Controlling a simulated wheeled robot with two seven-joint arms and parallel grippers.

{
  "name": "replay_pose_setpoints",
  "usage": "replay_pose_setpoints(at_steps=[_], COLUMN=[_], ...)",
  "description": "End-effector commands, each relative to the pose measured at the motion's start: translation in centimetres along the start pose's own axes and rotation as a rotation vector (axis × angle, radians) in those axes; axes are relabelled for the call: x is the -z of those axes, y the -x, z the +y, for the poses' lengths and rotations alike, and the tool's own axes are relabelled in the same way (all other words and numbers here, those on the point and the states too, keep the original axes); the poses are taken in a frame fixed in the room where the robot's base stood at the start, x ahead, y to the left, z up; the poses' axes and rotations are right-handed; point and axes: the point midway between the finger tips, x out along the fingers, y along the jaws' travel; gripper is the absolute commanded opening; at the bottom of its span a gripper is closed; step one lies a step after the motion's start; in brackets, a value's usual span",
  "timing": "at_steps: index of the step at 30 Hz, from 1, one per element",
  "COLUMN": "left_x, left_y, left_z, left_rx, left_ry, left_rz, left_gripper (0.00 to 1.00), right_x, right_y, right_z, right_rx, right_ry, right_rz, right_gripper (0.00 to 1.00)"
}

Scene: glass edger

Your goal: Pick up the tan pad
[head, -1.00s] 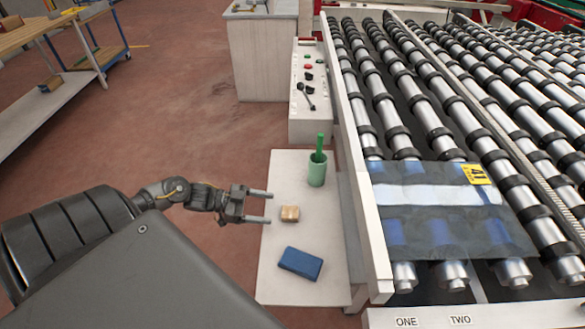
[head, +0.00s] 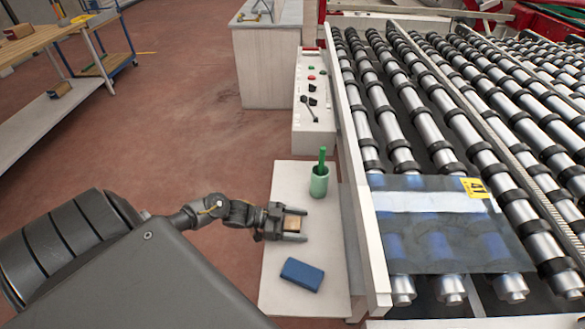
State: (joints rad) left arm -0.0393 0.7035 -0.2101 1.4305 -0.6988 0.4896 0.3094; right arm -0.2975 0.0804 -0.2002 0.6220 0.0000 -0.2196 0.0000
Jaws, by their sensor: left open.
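The tan pad (head: 292,223) is a small block on the white side shelf in the head view. My left gripper (head: 304,225) is open, with one finger on the far side of the pad and one on the near side. The pad sits between the fingers, close to the palm. Whether the fingers touch it, I cannot tell. My right gripper is not in view.
A blue block (head: 302,274) lies nearer on the white shelf (head: 280,298). A green cup (head: 320,182) with a green-handled tool stands behind the pad. The roller conveyor (head: 390,140) with a glass sheet (head: 440,240) is to the right. A control panel (head: 312,105) stands beyond the shelf.

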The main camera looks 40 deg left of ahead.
Motion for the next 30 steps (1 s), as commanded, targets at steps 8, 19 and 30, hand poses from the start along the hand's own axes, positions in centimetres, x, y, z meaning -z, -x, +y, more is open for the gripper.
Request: replay_pose_setpoints(at_steps=[8, 19, 30], left_x=[0.0, 0.0, 1.5], left_y=[0.0, 0.0, 0.3], left_z=[0.0, 0.0, -0.1], left_rx=[0.0, 0.0, 0.0], left_ry=[0.0, 0.0, -0.003], left_rz=[0.0, 0.0, 0.0], left_gripper=[0.6, 0.24, 0.24], right_x=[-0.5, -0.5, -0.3], right_y=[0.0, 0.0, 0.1], right_z=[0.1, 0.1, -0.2], right_rx=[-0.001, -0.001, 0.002], right_ry=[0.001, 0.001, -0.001], right_rz=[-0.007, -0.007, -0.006], right_gripper=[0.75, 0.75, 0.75])
